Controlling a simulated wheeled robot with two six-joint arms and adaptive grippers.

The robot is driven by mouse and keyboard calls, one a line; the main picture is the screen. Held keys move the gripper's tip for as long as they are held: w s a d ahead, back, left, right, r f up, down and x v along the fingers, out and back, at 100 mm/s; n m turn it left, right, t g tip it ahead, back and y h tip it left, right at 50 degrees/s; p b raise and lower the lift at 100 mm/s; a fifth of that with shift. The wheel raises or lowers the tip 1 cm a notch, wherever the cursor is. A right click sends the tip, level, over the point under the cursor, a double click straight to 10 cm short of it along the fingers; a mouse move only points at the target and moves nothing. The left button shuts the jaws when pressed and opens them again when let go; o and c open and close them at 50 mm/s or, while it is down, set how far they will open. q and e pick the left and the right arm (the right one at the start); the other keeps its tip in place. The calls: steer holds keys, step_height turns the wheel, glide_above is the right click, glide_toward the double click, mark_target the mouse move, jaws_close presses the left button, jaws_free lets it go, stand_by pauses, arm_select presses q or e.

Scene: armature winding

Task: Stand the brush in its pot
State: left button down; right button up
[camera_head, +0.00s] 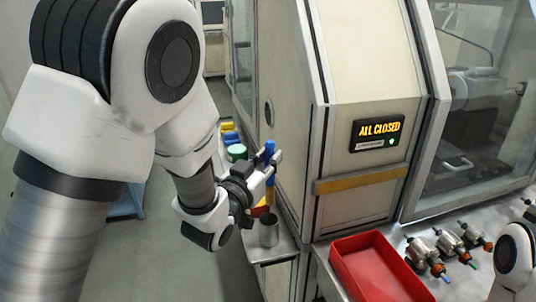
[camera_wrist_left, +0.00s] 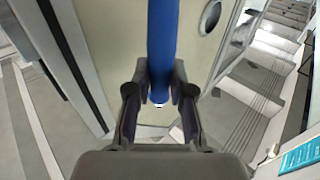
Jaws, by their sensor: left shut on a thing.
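The brush's blue handle (camera_head: 270,148) stands roughly upright in my left gripper (camera_head: 268,170), and its top shows above the fingers. In the left wrist view the blue handle (camera_wrist_left: 162,45) runs down between the two fingers of the gripper (camera_wrist_left: 160,95), which are shut on it. The pot, a grey metal cup (camera_head: 269,232), stands on the ledge below the gripper. The brush is above the pot and apart from it. The brush's lower end is hard to make out in the head view. The right gripper is out of frame.
A beige cabinet (camera_head: 355,95) with an "ALL CLOSED" sign (camera_head: 377,130) rises close to the right of the gripper. A red tray (camera_head: 345,274) and several armatures (camera_head: 450,243) lie on the bench at right. Coloured items, including a green one (camera_head: 237,151), stand behind my left arm.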

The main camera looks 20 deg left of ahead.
mark_target(268, 194)
arm_select(q)
step_height(268, 194, down, 5)
steer(key=b, duration=0.4)
steer(key=shift+s+f, duration=0.1)
steer(key=shift+f, duration=0.1)
step_height(268, 194, down, 4)
steer(key=b, duration=0.3)
steer(key=shift+b, duration=0.3)
steer(key=shift+a+r, duration=0.1)
steer(key=c, duration=0.9)
jaws_free()
steer(key=shift+c, duration=0.2)
step_height(268, 194, up, 10)
steer(key=shift+s+r, duration=0.1)
